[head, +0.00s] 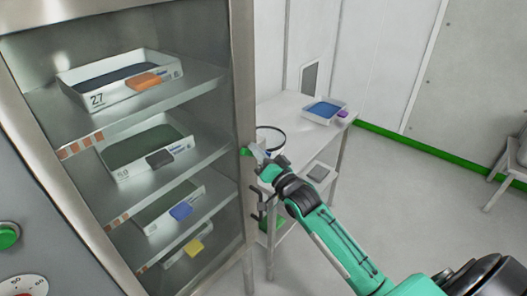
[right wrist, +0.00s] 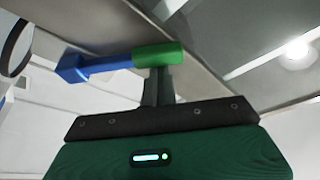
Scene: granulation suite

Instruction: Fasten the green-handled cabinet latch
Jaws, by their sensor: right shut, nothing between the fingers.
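The latch's green handle (head: 245,151) is at the right edge of the steel cabinet frame, about level with the middle shelves. In the right wrist view the green handle (right wrist: 158,53) is a short cylinder, with a blue bar (right wrist: 95,67) running left from it. My right gripper (head: 256,155) is at the latch. Its fingers are shut and empty. In the right wrist view the closed fingers (right wrist: 156,82) end right at the green handle; I cannot tell whether they touch it. The latch's catch is not clear. My left gripper is out of view.
The cabinet's shelves hold several white trays, the top one (head: 98,96) with an orange block. Grey floor (head: 420,190) is open to the right.

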